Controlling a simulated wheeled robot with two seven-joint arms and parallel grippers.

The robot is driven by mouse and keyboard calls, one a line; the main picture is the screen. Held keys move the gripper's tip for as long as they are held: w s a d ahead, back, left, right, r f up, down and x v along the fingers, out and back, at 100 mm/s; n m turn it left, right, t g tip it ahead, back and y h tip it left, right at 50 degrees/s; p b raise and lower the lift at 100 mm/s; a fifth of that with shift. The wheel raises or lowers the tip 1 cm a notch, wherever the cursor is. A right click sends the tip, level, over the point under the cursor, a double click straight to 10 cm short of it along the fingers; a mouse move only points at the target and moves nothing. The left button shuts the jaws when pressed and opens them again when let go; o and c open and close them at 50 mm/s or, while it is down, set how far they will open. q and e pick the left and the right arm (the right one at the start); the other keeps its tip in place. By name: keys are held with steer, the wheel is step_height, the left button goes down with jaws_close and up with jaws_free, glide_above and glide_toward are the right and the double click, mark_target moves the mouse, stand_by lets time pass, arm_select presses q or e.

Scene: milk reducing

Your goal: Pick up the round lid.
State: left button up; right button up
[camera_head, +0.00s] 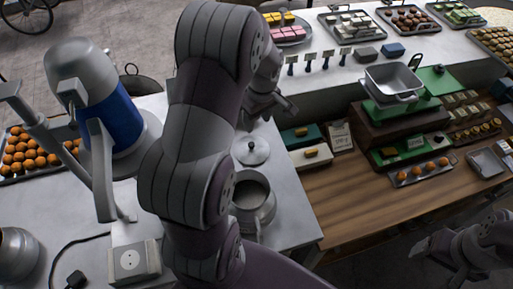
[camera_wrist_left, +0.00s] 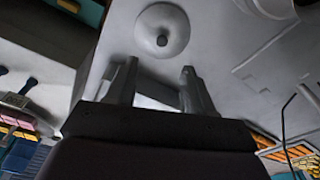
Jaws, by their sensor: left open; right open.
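The round lid (camera_head: 251,154) is pale metal with a dark knob and lies flat on the grey counter, just behind an open metal pot (camera_head: 262,214). My left gripper (camera_head: 282,110) is above and behind the lid, apart from it. In the left wrist view the open fingers (camera_wrist_left: 158,77) have nothing between them, and the lid (camera_wrist_left: 178,37) shows whole beyond their tips. My right gripper (camera_head: 425,248) is open at the lower right, far from the lid and partly dark. My left arm covers the counter left of the lid.
A blue and grey machine (camera_head: 122,125) stands on the counter at the left, beside a tray of round orange pastries (camera_head: 28,155). A white box (camera_head: 135,263) and a cable are in front.

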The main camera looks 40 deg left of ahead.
mark_target(251, 144)
arm_select(q)
steer(key=f+b, duration=0.2)
steer(key=f, duration=0.2)
steer(key=a+f+b, duration=0.1)
steer(key=f+b, duration=0.2)
steer(key=a+f+b, duration=0.1)
steer(key=f+b, duration=0.1)
steer(key=f, duration=0.2)
steer(key=shift+f+b, duration=0.3)
steer(key=shift+b, duration=0.1)
steer(key=shift+f, duration=0.25)
steer(key=shift+r, duration=0.1)
steer(key=shift+w+a, duration=0.1)
steer(key=shift+a, duration=0.05)
steer(key=c, duration=0.9)
jaws_close()
